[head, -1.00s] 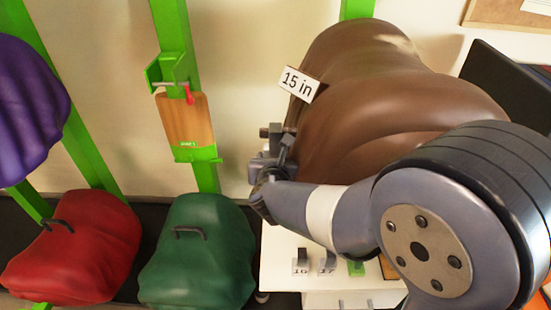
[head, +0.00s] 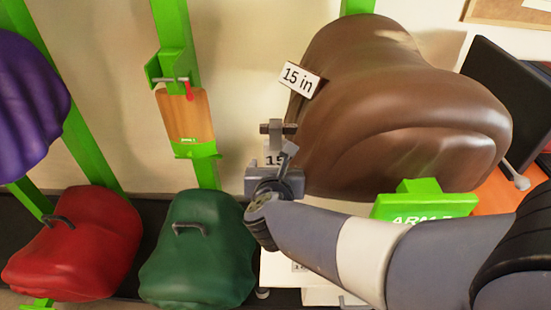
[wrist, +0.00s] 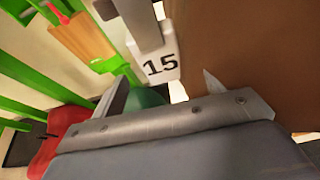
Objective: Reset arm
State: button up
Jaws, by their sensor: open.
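My gripper (head: 274,166) is open at the middle of the head view, left of the brown saddle. In the wrist view its two fingers (wrist: 163,92) stand apart with nothing clamped between them. A grey T-shaped piece (head: 278,128) stands just beyond the fingers. It shows at the top of the wrist view (wrist: 141,24), in front of a white tag reading 15 (wrist: 160,65). Whether it touches a finger I cannot tell. My arm reaches in from the lower right. A green block marked "ARM P", its end hidden (head: 412,205), stands behind my arm.
The large brown saddle (head: 400,110), tagged "15 in" (head: 299,80), is close on the right. Red (head: 75,245) and green (head: 200,250) saddles are at lower left, a purple one (head: 30,110) at far left. A green post holds a wooden block (head: 184,118). A dark screen (head: 500,90) is at right.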

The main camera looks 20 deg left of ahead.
aim_at(276, 153)
jog(key=shift+v, duration=1.55)
jog(key=x, duration=0.7)
jog(key=p+x, duration=0.1)
jog(key=x, duration=0.2)
jog(key=shift+w+a+r, duration=0.15)
jog(key=shift+w, duration=0.3)
jog(key=shift+s+r, duration=0.1)
jog(key=shift+r, duration=0.05)
